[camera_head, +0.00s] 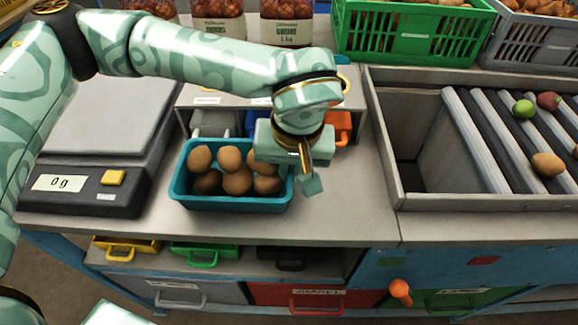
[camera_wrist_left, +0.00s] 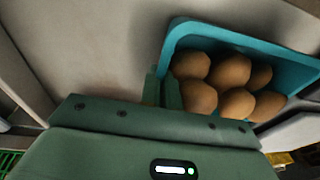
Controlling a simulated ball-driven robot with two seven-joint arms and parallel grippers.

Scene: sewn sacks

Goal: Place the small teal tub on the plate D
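The small teal tub (camera_head: 232,205) holds several brown potatoes and sits on the grey worktop, right of the scale. It also shows in the left wrist view (camera_wrist_left: 185,38). My left gripper (camera_head: 300,183) is at the tub's right end. In the left wrist view its two fingers (camera_wrist_left: 161,91) are close together, one on each side of the tub wall, and look shut on it. The contact itself is partly hidden. The scale's bare grey plate (camera_head: 105,115) is at the left, with "0 g" on its display. I cannot read a letter D on it.
A grey tray with rollers (camera_head: 480,130) stands at the right, carrying a few vegetables. Small coloured bins sit under a shelf behind the tub, one orange (camera_head: 340,125). A green crate (camera_head: 405,35) and labelled sacks (camera_head: 288,22) stand at the back. The worktop front right of the tub is clear.

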